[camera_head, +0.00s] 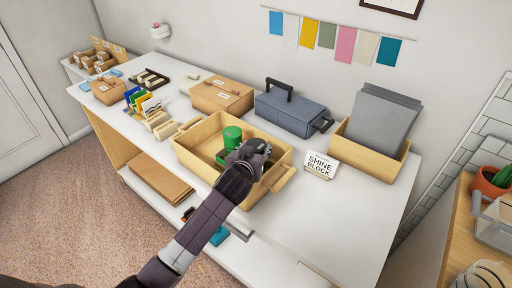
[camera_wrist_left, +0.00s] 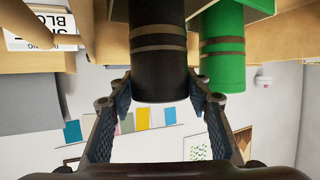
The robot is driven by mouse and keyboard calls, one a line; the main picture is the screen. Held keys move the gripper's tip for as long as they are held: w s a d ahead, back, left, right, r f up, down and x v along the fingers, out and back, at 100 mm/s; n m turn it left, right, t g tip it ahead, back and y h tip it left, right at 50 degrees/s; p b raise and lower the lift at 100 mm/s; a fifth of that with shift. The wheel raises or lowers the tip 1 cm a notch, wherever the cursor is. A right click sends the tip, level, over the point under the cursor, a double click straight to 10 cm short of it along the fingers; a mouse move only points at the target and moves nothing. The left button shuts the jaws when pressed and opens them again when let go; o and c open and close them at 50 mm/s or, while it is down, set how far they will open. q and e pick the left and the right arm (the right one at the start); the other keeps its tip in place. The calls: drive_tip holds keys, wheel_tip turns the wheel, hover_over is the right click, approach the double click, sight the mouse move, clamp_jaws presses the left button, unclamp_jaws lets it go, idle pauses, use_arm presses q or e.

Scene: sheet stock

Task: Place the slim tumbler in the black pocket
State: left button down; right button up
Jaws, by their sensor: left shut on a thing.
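My left gripper (camera_head: 252,154) is over the wooden box (camera_head: 196,157), at its right part. In the left wrist view, the left gripper (camera_wrist_left: 160,86) is shut around a dark, near-black tumbler (camera_wrist_left: 158,48) with brown bands. A green tumbler (camera_head: 232,137) with dark bands stands in the box, left of my gripper; it also shows close beside the dark one in the left wrist view (camera_wrist_left: 222,45). A green patch shows low inside the box. I cannot make out the black pocket; my gripper and arm hide that part of the box. My right gripper is out of view.
The box stands on a white table (camera_head: 340,215). Behind it are a cardboard box (camera_head: 222,95) and a blue-grey toolbox (camera_head: 292,112). A "SHINE BLOCK" sign (camera_head: 320,165) and a holder of grey sheets (camera_head: 378,120) stand to the right. The table's front right is clear.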

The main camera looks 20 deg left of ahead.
use_arm(q)
drive_tip(key=c, duration=1.3)
unclamp_jaws()
drive_tip(key=shift+o, duration=1.3)
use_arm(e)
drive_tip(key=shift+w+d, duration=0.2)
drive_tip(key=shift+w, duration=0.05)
use_arm(q)
drive_tip(key=shift+s, duration=0.1)
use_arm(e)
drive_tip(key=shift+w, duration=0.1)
use_arm(q)
drive_tip(key=b+v, duration=0.2)
drive_tip(key=v, duration=1)
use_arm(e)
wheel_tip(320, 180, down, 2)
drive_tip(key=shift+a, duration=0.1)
